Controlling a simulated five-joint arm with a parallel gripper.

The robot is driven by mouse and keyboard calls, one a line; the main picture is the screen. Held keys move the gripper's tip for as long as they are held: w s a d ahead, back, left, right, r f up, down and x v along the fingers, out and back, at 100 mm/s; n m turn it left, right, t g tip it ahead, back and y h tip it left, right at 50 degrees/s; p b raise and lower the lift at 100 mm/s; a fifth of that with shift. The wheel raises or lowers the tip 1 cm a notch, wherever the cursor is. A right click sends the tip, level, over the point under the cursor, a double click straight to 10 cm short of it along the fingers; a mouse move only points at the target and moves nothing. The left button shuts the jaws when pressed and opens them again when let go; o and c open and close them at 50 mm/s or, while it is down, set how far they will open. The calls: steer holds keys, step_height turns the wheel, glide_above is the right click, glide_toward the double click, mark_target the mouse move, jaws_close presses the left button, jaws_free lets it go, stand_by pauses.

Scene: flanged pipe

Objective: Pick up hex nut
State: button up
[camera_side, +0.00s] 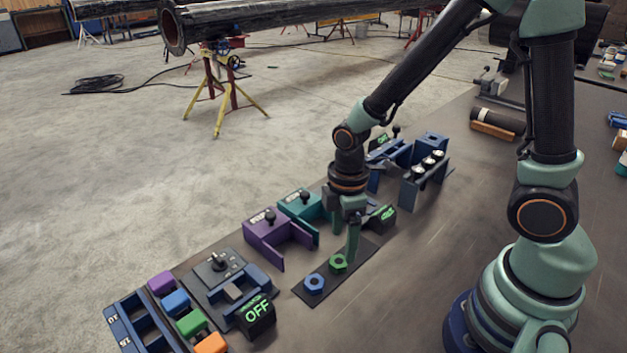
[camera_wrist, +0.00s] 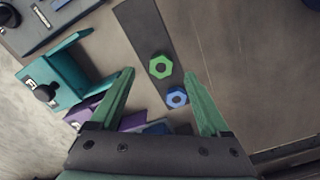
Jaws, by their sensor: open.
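A green hex nut (camera_side: 338,263) and a blue hex nut (camera_side: 314,283) lie flat, side by side, on a dark flat strip (camera_side: 297,290) on the bench. In the wrist view the green nut (camera_wrist: 160,66) is farther from the gripper's palm and the blue nut (camera_wrist: 176,97) is nearer. My gripper (camera_side: 351,262) points down close to the green nut in the side view. In the wrist view the fingers of my gripper (camera_wrist: 160,72) are apart, one on each side of the nuts, with nothing held between them.
A purple bracket (camera_side: 275,236) and a teal bracket (camera_side: 304,207) stand left of the strip. A dark "OFF" block (camera_side: 256,314) and several coloured blocks (camera_side: 176,302) are at the front left. A blue rack (camera_side: 425,177) stands behind. The bench right of the strip is clear.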

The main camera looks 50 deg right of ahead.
mark_target(338, 261)
steer(key=shift+w+a+f, duration=0.1)
steer(key=shift+a+f, duration=0.1)
steer(key=shift+f, duration=1.1)
steer(key=shift+a+f, duration=0.15)
steer(key=shift+f, duration=1.15)
jaws_close()
steer(key=shift+r, duration=0.15)
step_height(338, 261, up, 23)
steer(key=shift+f, duration=0.2)
